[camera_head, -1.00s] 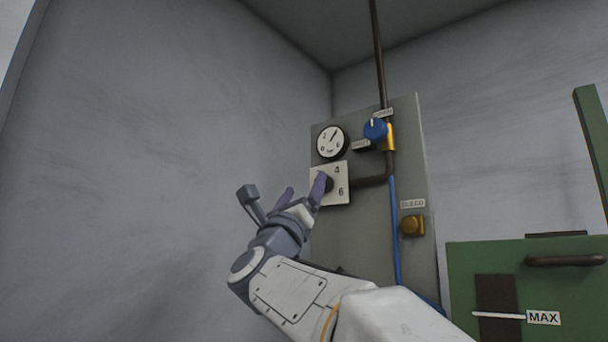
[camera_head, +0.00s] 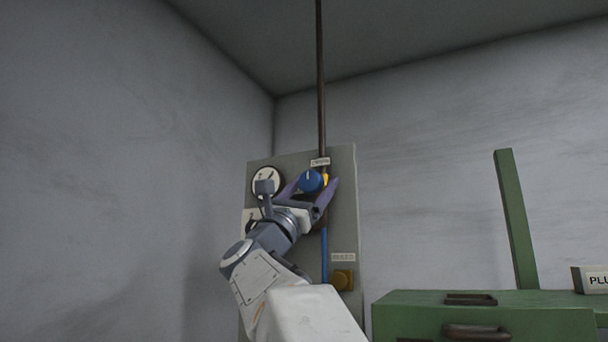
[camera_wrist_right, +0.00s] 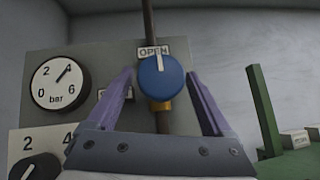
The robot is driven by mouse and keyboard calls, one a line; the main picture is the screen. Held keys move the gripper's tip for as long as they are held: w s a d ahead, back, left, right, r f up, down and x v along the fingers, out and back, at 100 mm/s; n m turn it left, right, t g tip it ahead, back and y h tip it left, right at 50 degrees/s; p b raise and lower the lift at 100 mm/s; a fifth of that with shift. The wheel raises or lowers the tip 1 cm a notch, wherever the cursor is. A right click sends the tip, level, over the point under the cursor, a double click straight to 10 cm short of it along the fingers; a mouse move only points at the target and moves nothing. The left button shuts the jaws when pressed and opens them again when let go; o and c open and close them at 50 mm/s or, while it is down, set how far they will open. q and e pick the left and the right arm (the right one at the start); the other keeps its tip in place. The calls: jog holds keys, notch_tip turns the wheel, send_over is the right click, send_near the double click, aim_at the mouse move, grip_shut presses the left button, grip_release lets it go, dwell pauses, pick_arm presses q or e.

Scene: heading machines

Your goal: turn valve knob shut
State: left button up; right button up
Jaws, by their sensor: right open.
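The blue round valve knob (camera_head: 311,181) is on the grey panel (camera_head: 344,220), below a label that reads OPEN (camera_wrist_right: 153,51) in the right wrist view. The white mark on the knob (camera_wrist_right: 159,78) points up toward that label. My right gripper (camera_head: 309,186) is open, its purple fingers on either side of the knob, in front of the panel. In the right wrist view the knob sits between the spread fingers, with a gap on each side. A second label left of the knob is mostly hidden by the left finger. My left gripper is not in view.
A pressure gauge (camera_wrist_right: 60,82) is left of the knob, with a black dial (camera_wrist_right: 36,169) below it. A yellow-brown fitting (camera_head: 342,279) sits lower on the panel. A brown pipe (camera_head: 320,80) runs up from the knob. A green machine (camera_head: 480,318) stands at right.

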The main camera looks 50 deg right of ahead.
jog(key=shift+d+r, duration=0.15)
jog(key=shift+d, duration=0.05)
